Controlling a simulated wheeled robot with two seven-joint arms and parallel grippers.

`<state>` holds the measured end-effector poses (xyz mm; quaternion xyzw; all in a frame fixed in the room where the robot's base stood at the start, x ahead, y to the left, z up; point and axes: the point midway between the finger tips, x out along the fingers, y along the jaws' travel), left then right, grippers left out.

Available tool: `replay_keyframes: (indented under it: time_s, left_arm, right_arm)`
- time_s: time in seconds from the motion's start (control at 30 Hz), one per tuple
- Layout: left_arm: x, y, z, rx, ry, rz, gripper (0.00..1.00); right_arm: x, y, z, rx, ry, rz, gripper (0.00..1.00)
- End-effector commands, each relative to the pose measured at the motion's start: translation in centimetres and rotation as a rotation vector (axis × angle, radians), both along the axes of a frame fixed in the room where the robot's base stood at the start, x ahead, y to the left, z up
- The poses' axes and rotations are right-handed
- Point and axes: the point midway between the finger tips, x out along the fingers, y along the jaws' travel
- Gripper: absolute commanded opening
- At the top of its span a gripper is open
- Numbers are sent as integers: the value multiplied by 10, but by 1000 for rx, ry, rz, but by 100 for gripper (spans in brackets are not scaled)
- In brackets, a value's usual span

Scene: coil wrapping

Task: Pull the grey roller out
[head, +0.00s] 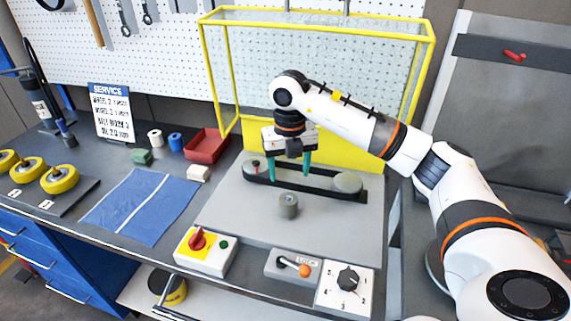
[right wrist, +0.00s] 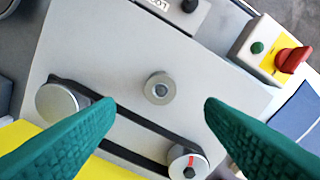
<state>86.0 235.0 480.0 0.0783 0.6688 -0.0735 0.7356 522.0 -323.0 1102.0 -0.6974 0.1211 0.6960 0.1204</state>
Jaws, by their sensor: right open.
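The grey roller (head: 288,206) is a short upright cylinder on the light grey base plate (head: 240,210), just in front of the black belt. In the right wrist view the grey roller (right wrist: 159,82) shows end-on as a ring with a dark centre. My right gripper (head: 289,170) points down with its green fingers apart and empty, above the belt and behind the roller in the head view. In the right wrist view the roller lies between the fingertip lines of the gripper (right wrist: 160,104), a little beyond them, and nothing touches it. My left gripper is not in view.
The black belt (head: 303,188) runs round two pulleys. A yellow-framed guard (head: 433,40) stands behind. A red switch box (head: 206,252), an orange-knobbed lever box (head: 292,267) and a dial box (head: 346,287) line the front. A blue cloth (head: 140,205) lies left.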

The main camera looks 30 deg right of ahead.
Motion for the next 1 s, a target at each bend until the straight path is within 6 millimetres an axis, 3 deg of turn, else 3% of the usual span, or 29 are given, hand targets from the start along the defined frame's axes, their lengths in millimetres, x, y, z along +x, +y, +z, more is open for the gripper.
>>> replay_keyframes:
  time_s: [0.17, 0.6, 0.8, 1.0]
  left_arm:
    - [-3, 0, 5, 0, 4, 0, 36]
    - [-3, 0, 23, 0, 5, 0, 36]
    - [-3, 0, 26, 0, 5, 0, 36]
    - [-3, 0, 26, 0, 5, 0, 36]
  right_arm:
    - [-1, -1, -18, -3, 7, -1, 63]
    - [-1, 0, -97, 1, 5, 3, 63]
    - [0, 1, -114, 2, 2, 3, 63]
    - [0, 1, -119, 2, 2, 4, 63]
